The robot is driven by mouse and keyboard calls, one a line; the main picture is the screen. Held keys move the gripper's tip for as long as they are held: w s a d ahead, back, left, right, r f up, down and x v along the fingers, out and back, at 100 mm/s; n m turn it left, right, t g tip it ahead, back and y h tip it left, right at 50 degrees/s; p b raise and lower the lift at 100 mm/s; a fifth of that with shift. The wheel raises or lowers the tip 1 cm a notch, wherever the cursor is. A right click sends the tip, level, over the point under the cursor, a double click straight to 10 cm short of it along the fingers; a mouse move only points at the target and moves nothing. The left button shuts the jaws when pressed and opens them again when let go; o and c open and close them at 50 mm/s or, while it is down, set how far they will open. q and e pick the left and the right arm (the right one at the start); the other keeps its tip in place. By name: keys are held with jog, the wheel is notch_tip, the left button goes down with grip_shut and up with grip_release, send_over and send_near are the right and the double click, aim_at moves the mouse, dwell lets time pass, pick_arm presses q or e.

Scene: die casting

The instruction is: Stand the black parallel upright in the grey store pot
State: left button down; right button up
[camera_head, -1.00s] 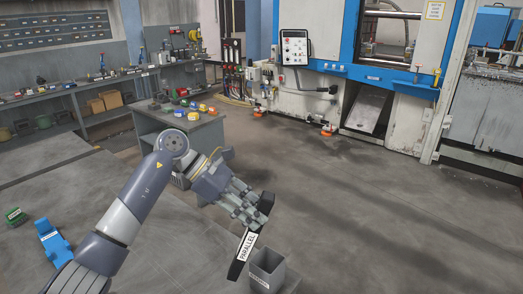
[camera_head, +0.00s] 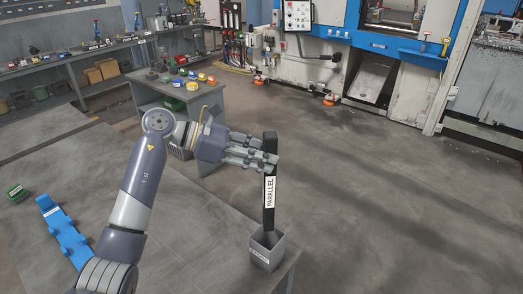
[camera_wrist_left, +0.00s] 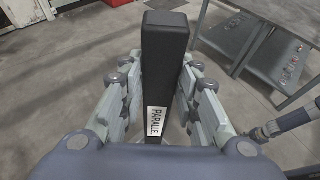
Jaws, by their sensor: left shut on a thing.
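The black parallel (camera_head: 269,205), a long bar with a white PARALLEL label, stands upright in the head view. Its lower end is at the mouth of the grey store pot (camera_head: 266,254), near the table's corner; the pot's rim hides the bottom end, and I cannot tell how deep it reaches. My left gripper (camera_head: 272,160) is shut on the upper part of the parallel. In the left wrist view the parallel (camera_wrist_left: 165,60) rises between the two fingers of the left gripper (camera_wrist_left: 160,105). My right gripper is not in view.
A blue holder (camera_head: 64,238) and a small green block (camera_head: 17,193) lie at the left of the grey table (camera_head: 185,250). A further bench (camera_head: 180,90) with coloured items stands behind. The floor to the right is clear.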

pick_arm(q)
notch_tip(320, 180, down, 15)
jog(key=b, duration=1.3)
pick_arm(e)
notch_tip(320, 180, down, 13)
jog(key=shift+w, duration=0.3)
pick_arm(q)
jog(key=shift+r, duration=0.1)
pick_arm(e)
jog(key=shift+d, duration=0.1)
pick_arm(q)
jog(key=c, duration=1.2)
grip_release()
jog(key=shift+s, duration=0.1)
jog(key=shift+o, duration=0.4)
